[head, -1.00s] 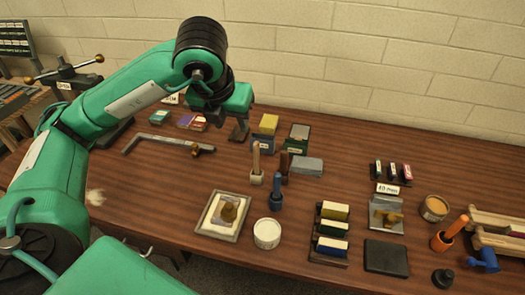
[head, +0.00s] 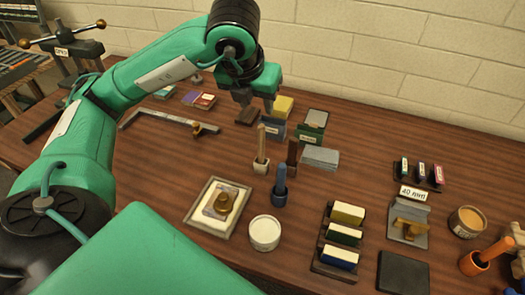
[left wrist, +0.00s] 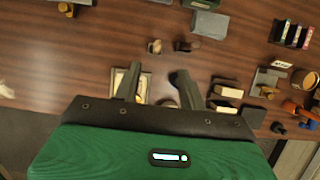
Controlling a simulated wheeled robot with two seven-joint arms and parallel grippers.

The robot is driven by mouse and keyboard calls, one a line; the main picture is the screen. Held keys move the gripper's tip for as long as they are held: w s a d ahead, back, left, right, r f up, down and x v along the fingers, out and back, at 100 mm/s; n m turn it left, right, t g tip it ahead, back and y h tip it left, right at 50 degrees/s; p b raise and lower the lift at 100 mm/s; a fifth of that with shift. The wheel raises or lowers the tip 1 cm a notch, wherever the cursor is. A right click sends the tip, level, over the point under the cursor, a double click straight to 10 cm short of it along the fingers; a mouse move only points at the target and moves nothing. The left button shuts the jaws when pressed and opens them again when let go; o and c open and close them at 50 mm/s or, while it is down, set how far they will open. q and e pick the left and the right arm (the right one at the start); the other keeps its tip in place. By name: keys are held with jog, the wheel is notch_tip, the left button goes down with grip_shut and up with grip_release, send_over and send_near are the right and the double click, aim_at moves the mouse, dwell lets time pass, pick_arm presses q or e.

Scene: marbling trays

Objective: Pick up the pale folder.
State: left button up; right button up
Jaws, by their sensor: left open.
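The pale folder (head: 261,145) looks to be the tan upright stick standing in a small cream block. It stands left of a similar dark brown stick (head: 292,152). In the left wrist view the pale folder (left wrist: 155,46) shows small, from above, beyond the fingertips. My left gripper (head: 256,102) is open, its two fingers apart with nothing between them. In the head view it appears above and behind the folder, apart from it. Its fingers also show in the left wrist view (left wrist: 158,85). My right gripper is not in view.
A blue-handled tool (head: 280,186) stands close in front of the folder. A framed tray (head: 192,213), a white tub (head: 264,233) and a rack of blocks (head: 318,264) are nearer. A grey slab (head: 320,157) lies to the right. Bare table (head: 385,150) lies beyond it.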

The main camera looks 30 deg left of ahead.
aim_at(261, 131)
pick_arm(q)
jog(key=x, duration=0.3)
jog(key=b+x, duration=0.1)
jog(key=x, duration=0.7)
jog(key=shift+s+f, duration=0.2)
jog(key=shift+s, duration=0.2)
jog(key=x, duration=0.4)
jog(key=shift+a+f+p, duration=0.15)
jog(key=shift+f+p, duration=0.25)
jog(key=shift+f, duration=0.05)
jog(key=shift+w+f, duration=0.1)
jog(key=shift+f, duration=0.1)
grip_shut()
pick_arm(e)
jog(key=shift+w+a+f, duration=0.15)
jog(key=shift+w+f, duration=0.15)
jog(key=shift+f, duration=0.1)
